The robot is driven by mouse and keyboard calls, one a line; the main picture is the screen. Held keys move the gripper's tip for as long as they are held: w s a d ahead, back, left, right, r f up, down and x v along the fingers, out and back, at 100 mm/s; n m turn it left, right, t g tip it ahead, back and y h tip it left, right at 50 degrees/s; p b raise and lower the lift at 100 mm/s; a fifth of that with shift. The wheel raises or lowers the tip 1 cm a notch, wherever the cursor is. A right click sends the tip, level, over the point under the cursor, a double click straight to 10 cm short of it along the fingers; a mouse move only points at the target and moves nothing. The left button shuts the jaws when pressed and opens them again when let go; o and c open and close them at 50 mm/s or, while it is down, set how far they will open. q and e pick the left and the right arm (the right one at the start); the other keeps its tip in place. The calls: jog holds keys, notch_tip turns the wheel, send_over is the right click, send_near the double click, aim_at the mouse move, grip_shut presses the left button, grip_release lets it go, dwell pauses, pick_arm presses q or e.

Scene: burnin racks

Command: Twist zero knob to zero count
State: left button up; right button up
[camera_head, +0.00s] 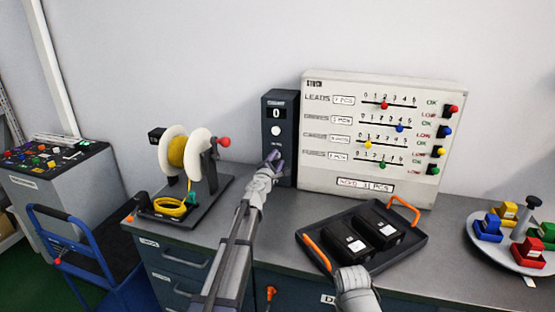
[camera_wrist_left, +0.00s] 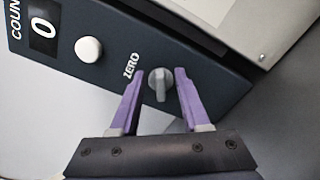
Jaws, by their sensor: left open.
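The dark counter box (camera_head: 279,125) stands upright at the back of the bench. Its display (camera_head: 277,113) reads 0, and the 0 also shows in the left wrist view (camera_wrist_left: 42,29). A round white button (camera_wrist_left: 88,49) sits between the display and the ZERO label (camera_wrist_left: 131,65). The grey zero knob (camera_wrist_left: 160,84) is beside that label. My left gripper (camera_wrist_left: 158,82) is open, with its purple fingers on either side of the knob and gaps visible. In the head view my left gripper (camera_head: 273,157) hides the knob.
A white board (camera_head: 382,133) with sliders stands right of the counter box. A black tray (camera_head: 333,264) with two black packs is in front of it. A wire reel stand (camera_head: 190,165) is at left. A round plate (camera_head: 510,255) with coloured blocks is at far right.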

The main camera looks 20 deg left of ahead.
pick_arm(q)
jog(key=s, duration=0.6)
jog(key=shift+s, duration=0.35)
jog(key=shift+a, duration=0.1)
